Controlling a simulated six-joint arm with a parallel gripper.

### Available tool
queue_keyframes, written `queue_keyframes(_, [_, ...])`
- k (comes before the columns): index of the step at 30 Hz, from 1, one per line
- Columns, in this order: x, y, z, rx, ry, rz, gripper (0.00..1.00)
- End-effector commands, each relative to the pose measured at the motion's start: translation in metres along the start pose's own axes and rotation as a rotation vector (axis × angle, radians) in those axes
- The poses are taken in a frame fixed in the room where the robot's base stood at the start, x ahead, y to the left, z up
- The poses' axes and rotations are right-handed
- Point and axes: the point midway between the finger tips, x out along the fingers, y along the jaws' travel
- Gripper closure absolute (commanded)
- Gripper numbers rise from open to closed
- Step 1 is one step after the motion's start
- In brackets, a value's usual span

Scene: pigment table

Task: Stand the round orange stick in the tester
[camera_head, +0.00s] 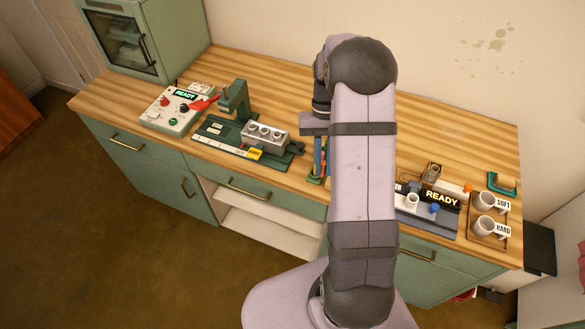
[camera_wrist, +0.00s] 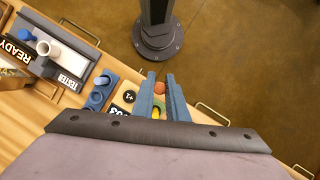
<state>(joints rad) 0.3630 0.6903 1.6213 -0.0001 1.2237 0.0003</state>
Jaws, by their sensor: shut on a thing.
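My gripper (camera_wrist: 160,82) is shut on the round orange stick (camera_wrist: 159,88), whose round end shows between the two blue-grey fingers in the wrist view. The rest of the stick is hidden, and I cannot tell whether it is clear of the rack below. The tester (camera_wrist: 72,74) is at the left in the wrist view, apart from the gripper, with an upright white socket (camera_wrist: 46,49). In the head view the tester (camera_head: 430,222) is right of my arm, partly covered by it, with a READY sign (camera_head: 441,200).
A rack with labels and blue parts (camera_wrist: 97,96) lies beside the gripper. Cups marked SOFT (camera_head: 484,201) and HARD (camera_head: 484,226) stand right of the tester. A grey block with several holes (camera_head: 265,135) and a READY box (camera_head: 175,110) stand at the left. Bare wood lies behind.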

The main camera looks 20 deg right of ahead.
Motion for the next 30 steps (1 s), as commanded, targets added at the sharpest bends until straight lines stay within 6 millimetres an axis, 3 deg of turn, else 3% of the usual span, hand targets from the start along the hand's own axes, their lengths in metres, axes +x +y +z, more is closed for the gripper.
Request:
queue_keyframes(1, [-0.005, 0.024, 0.003, 0.059, 0.0, -0.024, 1.0])
queue_keyframes(3, [-0.007, 0.052, 0.007, 0.124, 0.0, -0.052, 1.0])
queue_keyframes(10, [-0.006, 0.144, 0.034, 0.285, -0.001, -0.118, 1.0])
queue_keyframes(14, [-0.002, 0.187, 0.05, 0.297, -0.001, -0.123, 1.0])
queue_keyframes(18, [0.002, 0.226, 0.064, 0.193, -0.002, -0.079, 1.0])
queue_keyframes(30, [-0.001, 0.271, 0.058, -0.387, -0.003, 0.163, 1.0])
